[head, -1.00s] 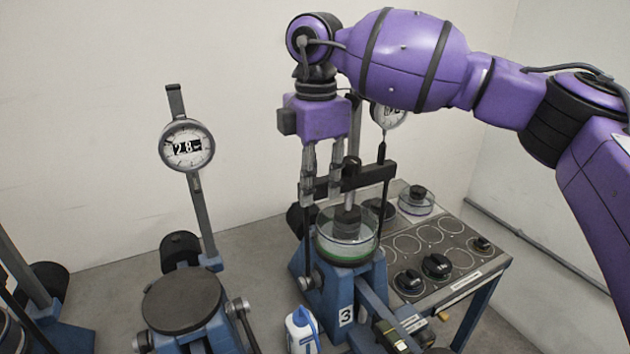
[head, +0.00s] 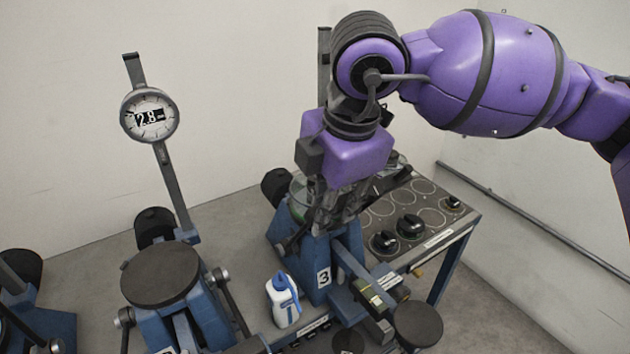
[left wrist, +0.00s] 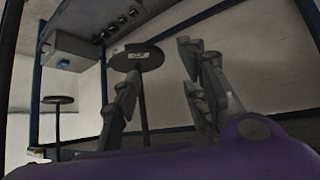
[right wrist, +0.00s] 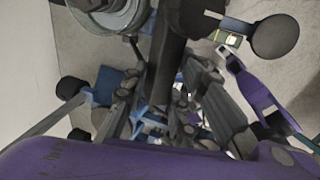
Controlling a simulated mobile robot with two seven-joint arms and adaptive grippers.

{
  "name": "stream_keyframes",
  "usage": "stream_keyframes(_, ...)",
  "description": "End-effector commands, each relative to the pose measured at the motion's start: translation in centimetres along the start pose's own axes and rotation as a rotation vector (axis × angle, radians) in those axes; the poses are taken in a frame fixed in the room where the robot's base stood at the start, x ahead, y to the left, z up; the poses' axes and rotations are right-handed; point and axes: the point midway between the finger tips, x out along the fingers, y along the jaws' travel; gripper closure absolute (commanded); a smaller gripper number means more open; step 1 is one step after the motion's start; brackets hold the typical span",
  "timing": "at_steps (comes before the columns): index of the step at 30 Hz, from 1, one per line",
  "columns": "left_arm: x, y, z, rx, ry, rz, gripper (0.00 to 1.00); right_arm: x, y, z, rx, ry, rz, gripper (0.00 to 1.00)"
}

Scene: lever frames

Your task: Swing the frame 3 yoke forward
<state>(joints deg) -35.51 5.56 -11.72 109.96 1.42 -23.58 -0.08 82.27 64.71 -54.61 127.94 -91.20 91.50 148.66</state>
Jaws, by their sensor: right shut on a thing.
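Frame 3 (head: 318,255) is the blue stand with the white "3" plate, right of centre in the head view. My right gripper (head: 330,222) is low in front of its glass dish (head: 299,195) and hides much of the frame's top. In the right wrist view a dark bar of the yoke (right wrist: 168,50) runs between the fingers of my right gripper (right wrist: 160,90), which is shut on it. My left gripper (left wrist: 160,65) shows only in the left wrist view, open and empty.
Another frame with a round dark plate (head: 161,275) and a dial gauge (head: 149,116) stands to the left. A white and blue bottle (head: 284,300) stands close to frame 3's left. A bench with several dark knobs (head: 410,226) is behind right.

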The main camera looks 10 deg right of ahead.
Motion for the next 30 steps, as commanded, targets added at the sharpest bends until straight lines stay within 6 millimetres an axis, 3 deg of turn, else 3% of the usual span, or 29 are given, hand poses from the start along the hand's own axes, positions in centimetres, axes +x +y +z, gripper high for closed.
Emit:
stream_keyframes(6,0.0,0.0,0.2,-0.001,-0.004,0.000,0.60,1.1,-1.7,0.0,0.001,0.002,-0.019,1.00)
stream_keyframes(20,0.1,0.0,0.2,-0.001,-0.005,0.000,0.60,1.4,-2.0,0.0,0.001,0.004,-0.022,1.00)
stream_keyframes(21,0.1,0.0,0.2,-0.001,-0.005,0.000,0.60,1.4,-1.9,0.0,0.001,0.004,-0.022,0.68)
stream_keyframes(22,0.1,0.0,0.2,-0.001,-0.004,0.000,0.60,1.4,-1.9,0.0,0.001,0.004,-0.021,0.64)
stream_keyframes(30,0.1,0.0,0.0,-0.001,0.000,0.000,0.60,1.0,-1.7,0.0,0.000,0.002,-0.011,0.62)
